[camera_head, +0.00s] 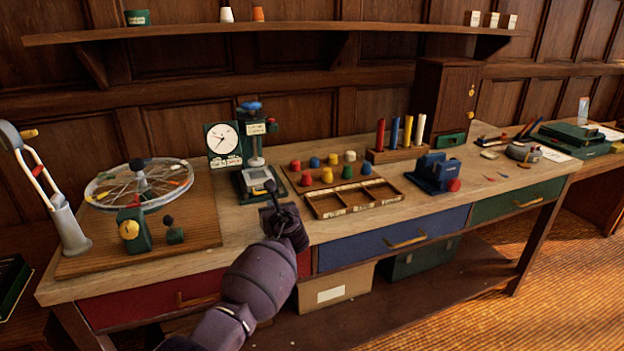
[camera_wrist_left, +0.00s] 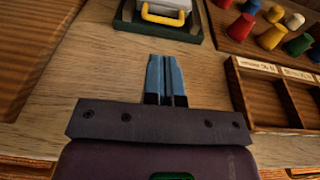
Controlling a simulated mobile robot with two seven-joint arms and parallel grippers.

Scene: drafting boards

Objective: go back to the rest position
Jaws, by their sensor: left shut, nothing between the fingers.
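My left gripper (camera_head: 277,192) is over the front part of the wooden workbench (camera_head: 262,187), between the small press and the compartment tray. Its fingers are together with nothing between them. In the left wrist view the two blue-grey fingertips (camera_wrist_left: 167,78) lie side by side over bare bench top. The green base (camera_wrist_left: 160,32) of the press, with a yellow handle on it, is just beyond the fingertips. My right gripper is in neither view.
A spoked wheel (camera_head: 139,184) is at left. Drawers (camera_head: 390,240) line the bench front.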

